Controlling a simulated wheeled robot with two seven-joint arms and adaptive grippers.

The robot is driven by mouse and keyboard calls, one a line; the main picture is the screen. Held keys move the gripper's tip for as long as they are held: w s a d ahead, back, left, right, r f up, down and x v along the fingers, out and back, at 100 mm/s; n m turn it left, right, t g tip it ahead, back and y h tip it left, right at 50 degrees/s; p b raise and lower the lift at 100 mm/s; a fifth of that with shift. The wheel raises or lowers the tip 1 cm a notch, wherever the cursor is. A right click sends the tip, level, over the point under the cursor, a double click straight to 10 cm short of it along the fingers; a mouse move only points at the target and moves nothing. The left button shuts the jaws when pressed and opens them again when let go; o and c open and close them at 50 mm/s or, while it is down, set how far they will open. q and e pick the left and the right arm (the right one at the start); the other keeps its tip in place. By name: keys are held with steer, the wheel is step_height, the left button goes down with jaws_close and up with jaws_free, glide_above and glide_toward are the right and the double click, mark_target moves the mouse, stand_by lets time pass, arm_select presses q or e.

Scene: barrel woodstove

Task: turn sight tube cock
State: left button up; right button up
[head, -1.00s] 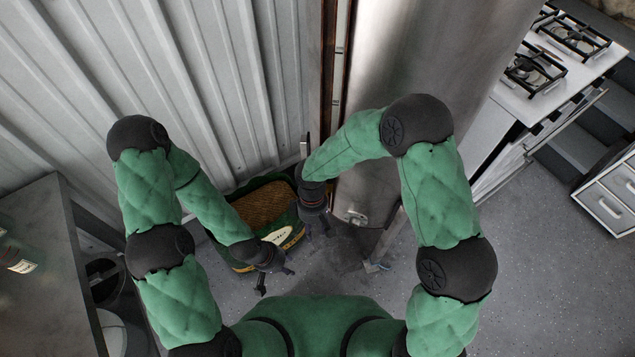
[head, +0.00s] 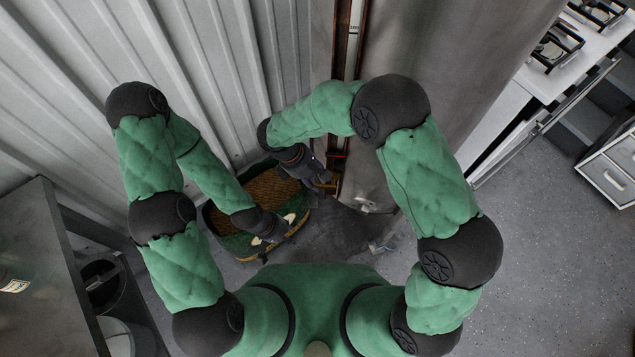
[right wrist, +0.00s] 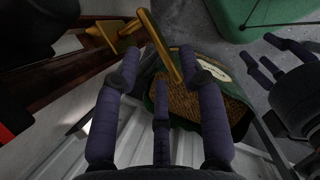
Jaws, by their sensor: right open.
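The brass sight tube cock (right wrist: 122,38) shows in the right wrist view at the upper left, with its bent lever handle (right wrist: 162,48) reaching down to the right. My right gripper (right wrist: 160,62) is open, and the lever's free end appears between its spread fingers; I cannot tell whether they touch. In the head view my right gripper (head: 322,180) is at the foot of the sight tube (head: 354,30), partly hiding the cock. My left gripper (head: 284,232) is lower, over the green container's edge. It also shows in the right wrist view (right wrist: 272,62), fingers spread and empty.
A green container (head: 226,240) with a brown woven-looking inside sits below both grippers. The large metal cylinder (head: 430,60) stands right of the tube, and a corrugated wall (head: 190,60) is on the left. A dark table (head: 45,260) is at lower left. Floor is open at right.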

mark_target(323, 185)
steer(key=shift+b+x, duration=0.35)
steer(key=shift+x, duration=1.05)
jaws_close()
